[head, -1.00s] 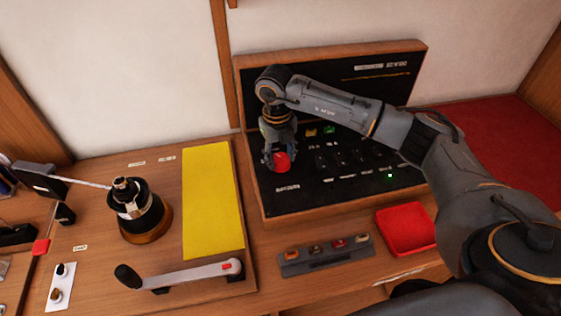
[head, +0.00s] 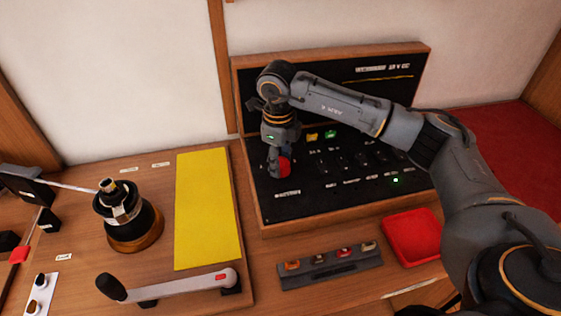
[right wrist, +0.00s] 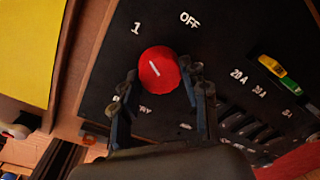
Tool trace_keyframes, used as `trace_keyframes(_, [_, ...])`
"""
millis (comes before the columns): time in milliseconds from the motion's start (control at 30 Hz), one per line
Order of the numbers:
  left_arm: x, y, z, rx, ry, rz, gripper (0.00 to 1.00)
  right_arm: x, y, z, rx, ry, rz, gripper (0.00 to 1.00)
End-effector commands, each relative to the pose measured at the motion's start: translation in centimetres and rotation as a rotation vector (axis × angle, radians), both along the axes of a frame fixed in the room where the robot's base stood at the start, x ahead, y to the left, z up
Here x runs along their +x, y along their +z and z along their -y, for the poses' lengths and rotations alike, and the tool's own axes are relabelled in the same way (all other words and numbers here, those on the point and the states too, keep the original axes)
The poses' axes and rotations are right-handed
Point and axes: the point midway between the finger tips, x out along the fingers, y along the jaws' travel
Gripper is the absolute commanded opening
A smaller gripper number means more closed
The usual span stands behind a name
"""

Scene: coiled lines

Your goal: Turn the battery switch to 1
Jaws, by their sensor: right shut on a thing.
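The battery switch is a round red knob (head: 285,167) on the black panel (head: 310,195), low on the panel's left side. In the right wrist view, the red knob (right wrist: 158,64) has a white mark that slants up and left, roughly toward the printed "1" (right wrist: 136,28). The "OFF" label (right wrist: 190,19) is up and right of the knob. My right gripper (head: 279,166) is shut on the knob, with one finger on each side (right wrist: 160,84). Part of the knob is hidden by a finger in the head view. My left gripper is not in view.
Right of the knob are several small black switches, a yellow and a green piece (head: 330,134) and a lit green lamp (head: 396,180). A red tray (head: 412,238) and a fuse strip (head: 330,268) lie in front. A winch (head: 127,215), yellow sheet (head: 207,215) and crank handle (head: 175,287) stand left.

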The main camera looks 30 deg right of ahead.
Motion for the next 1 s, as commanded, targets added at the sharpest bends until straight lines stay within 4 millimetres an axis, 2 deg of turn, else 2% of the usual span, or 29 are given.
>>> trace_keyframes(367, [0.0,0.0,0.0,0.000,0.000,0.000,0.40,0.0,0.1,0.0,0.001,0.008,0.003,0.13])
trace_keyframes(400, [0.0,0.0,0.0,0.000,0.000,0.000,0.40,0.0,0.1,0.0,0.001,0.008,0.003,0.47])
trace_keyframes(500, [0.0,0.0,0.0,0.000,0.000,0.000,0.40,0.0,0.1,0.0,0.000,0.008,0.002,0.67])
trace_keyframes(833, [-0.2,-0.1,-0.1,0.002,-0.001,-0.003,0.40,0.0,0.1,0.0,0.001,0.006,0.001,0.68])
trace_keyframes(1000, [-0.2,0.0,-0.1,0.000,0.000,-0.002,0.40,0.0,1.9,-0.1,0.001,0.007,0.004,0.68])
